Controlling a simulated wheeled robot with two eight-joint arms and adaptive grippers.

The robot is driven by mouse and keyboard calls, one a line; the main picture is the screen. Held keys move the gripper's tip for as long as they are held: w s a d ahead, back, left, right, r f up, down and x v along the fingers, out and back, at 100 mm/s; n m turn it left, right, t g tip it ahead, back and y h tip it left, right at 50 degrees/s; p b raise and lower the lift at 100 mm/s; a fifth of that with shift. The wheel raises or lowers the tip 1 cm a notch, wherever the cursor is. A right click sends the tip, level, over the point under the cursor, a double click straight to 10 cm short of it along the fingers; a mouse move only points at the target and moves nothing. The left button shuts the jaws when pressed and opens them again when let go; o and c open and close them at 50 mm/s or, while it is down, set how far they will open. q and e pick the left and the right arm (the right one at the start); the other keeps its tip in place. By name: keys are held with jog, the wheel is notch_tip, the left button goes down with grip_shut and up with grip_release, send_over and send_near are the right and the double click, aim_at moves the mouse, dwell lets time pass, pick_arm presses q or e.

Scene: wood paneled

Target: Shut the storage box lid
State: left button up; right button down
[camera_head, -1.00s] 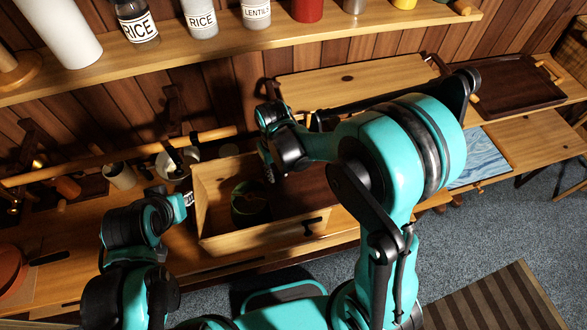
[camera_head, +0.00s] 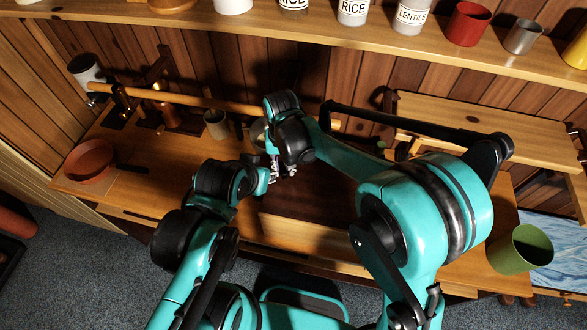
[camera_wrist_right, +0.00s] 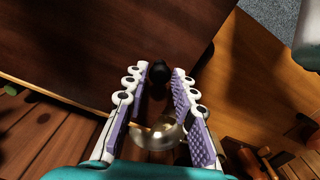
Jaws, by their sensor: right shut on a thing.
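The storage box shows in the head view as a light wooden front wall (camera_head: 310,232), with its dark brown lid (camera_head: 325,195) behind it in shadow. Whether the lid lies flush on the box cannot be told there. My right gripper (camera_head: 280,168) is at the lid's left part. In the right wrist view, its purple-padded fingers (camera_wrist_right: 162,80) are on either side of a small black knob (camera_wrist_right: 160,70) against the dark lid (camera_wrist_right: 110,35). My left gripper (camera_head: 266,178) is close beside the right one, and its fingers are hidden or too small to read.
A green cup (camera_head: 520,250) stands to the right of the box. A shelf (camera_head: 300,30) with jars and cups runs across the back. A wooden rail (camera_head: 180,98) lies behind the grippers.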

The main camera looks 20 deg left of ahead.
jog(key=c, duration=1.2)
grip_release()
notch_tip(320, 180, up, 12)
